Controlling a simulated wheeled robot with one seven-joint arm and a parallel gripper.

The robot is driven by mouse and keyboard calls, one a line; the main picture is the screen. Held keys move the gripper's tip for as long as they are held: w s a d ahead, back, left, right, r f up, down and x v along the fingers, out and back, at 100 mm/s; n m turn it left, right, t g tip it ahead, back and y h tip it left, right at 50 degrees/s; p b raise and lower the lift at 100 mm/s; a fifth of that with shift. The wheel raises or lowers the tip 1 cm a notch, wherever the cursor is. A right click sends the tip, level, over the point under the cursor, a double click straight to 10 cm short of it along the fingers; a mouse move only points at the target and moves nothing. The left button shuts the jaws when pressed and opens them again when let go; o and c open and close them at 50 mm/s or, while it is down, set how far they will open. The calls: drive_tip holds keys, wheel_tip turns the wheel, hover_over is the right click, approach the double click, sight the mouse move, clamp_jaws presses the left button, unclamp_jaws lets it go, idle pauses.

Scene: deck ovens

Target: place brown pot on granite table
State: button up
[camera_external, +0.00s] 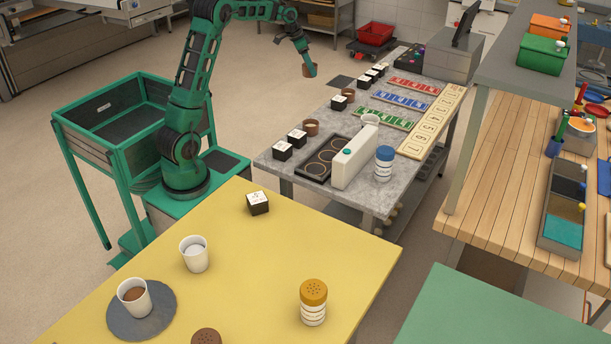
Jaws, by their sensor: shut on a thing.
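My gripper (306,64) is at the end of my raised green arm and is shut on a small brown pot (309,71). The pot hangs in the air to the left of the far part of the granite table (322,117), apart from its top. Two other brown pots stand on the granite table: one (311,128) near its left edge beside black-and-white cubes (297,138), and one (348,95) farther back. The fingers are small in the picture and their grip is partly hidden by the arm end.
A black tray with round recesses (318,168), a white box (353,157) and a blue-lidded jar (384,163) stand at the granite table's near end. Coloured racks (385,118) fill its right side. A yellow table (260,265) is in front.

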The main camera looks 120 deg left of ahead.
sight(310, 76)
wheel_tip(310, 76, down, 5)
drive_tip(key=shift+r, duration=0.1)
drive_tip(key=w+f, duration=0.2)
drive_tip(key=w, duration=0.1)
drive_tip(key=w+d+f, duration=0.1)
drive_tip(key=w+f, duration=0.2)
drive_tip(key=w, duration=0.1)
drive_tip(key=w+f, duration=0.2)
drive_tip(key=w, duration=0.2)
drive_tip(key=shift+w+d+f, duration=0.15)
drive_tip(key=shift+w+d, duration=0.1)
drive_tip(key=shift+d, duration=0.05)
drive_tip(key=shift+f, duration=1.95)
drive_tip(key=o, duration=0.8)
drive_tip(key=shift+f, duration=0.15)
drive_tip(key=shift+o, duration=0.6)
